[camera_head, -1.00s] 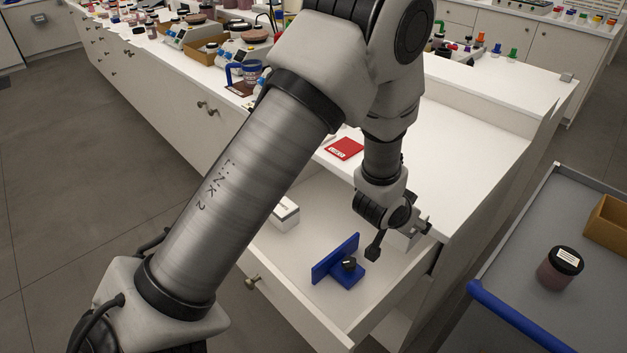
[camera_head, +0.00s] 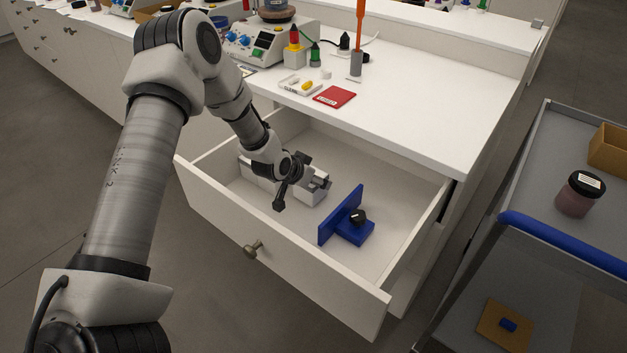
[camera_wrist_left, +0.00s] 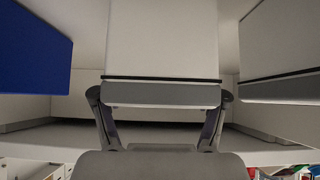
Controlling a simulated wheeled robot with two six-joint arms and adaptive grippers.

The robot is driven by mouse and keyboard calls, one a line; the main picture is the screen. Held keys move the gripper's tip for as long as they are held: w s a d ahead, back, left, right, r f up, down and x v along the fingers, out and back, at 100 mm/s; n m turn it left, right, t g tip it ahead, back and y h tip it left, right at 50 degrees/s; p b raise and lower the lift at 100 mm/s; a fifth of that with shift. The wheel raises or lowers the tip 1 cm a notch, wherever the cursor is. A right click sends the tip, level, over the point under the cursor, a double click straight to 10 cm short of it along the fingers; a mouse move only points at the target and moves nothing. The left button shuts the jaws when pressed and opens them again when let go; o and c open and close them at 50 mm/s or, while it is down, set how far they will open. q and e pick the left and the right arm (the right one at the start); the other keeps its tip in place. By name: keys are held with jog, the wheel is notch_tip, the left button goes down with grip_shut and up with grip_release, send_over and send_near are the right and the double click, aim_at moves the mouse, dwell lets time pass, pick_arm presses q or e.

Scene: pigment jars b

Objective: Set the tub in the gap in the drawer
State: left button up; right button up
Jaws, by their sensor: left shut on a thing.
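A white, box-shaped tub (camera_head: 314,191) is in the open drawer (camera_head: 280,236). My left gripper (camera_head: 291,181) is shut on it. In the left wrist view the tub (camera_wrist_left: 162,40) fills the middle, with the gripper's fingers (camera_wrist_left: 160,115) at its sides. Another white box (camera_head: 256,178) stands to its left, partly hidden by my wrist. A blue bracket (camera_head: 343,215) with a black knob stands to its right. The tub is in the space between them, apart from both in the wrist view. I cannot tell whether it touches the drawer floor. My right gripper is not in view.
The white bench top (camera_head: 420,120) above the drawer holds a red card (camera_head: 334,96), a small tray and instruments. A grey cart (camera_head: 540,190) at the right carries a dark-lidded jar (camera_head: 580,194) and a brown box. The drawer's right part is clear.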

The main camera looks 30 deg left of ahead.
pick_arm(q)
jog(key=shift+w, duration=0.1)
jog(key=shift+f, duration=0.15)
jog(key=shift+f, duration=0.15)
jog(key=o, duration=1.7)
jog(key=shift+r, duration=0.45)
jog(key=p+v, duration=0.2)
jog(key=v, duration=0.4)
jog(key=shift+s+r, duration=0.2)
jog(key=shift+s, duration=0.05)
jog(key=shift+s+r, duration=0.15)
jog(key=shift+s, duration=0.15)
